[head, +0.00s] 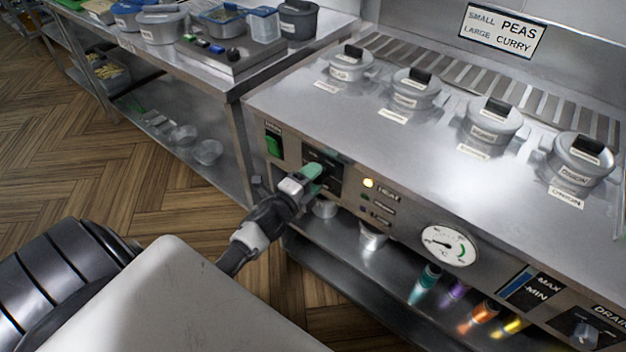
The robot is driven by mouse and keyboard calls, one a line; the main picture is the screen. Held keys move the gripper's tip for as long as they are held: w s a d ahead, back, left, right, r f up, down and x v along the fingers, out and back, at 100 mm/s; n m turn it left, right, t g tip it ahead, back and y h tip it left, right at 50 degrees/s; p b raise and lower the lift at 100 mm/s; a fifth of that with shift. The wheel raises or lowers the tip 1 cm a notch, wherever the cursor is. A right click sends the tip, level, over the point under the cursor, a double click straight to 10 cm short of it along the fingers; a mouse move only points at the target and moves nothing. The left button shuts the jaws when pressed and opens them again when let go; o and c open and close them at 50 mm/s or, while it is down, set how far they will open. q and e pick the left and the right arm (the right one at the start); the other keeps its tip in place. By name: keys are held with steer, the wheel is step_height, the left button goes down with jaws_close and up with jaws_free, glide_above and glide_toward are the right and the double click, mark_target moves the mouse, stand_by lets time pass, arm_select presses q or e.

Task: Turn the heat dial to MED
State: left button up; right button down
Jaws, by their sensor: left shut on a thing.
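My left gripper (309,174) reaches the front panel of the steel frying range (400,205) and is shut at the dark dial plate (330,162). Its green-tipped fingers cover the heat dial, so the dial's pointer and markings cannot be read. My right gripper is out of view.
A green switch (273,145) sits left of the dial plate. A round gauge (447,244) and a drain dial (585,333) are further right. Several lidded pots stand on the range top. Wooden floor is clear at left.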

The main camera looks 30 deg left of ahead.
arm_select(q)
steer(key=shift+m, duration=0.6)
steer(key=o, duration=0.9)
steer(key=s, duration=0.7)
steer(key=s+a+b, duration=0.1)
steer(key=s, duration=0.2)
steer(key=shift+s+f, duration=0.15)
steer(key=shift+s, duration=0.25)
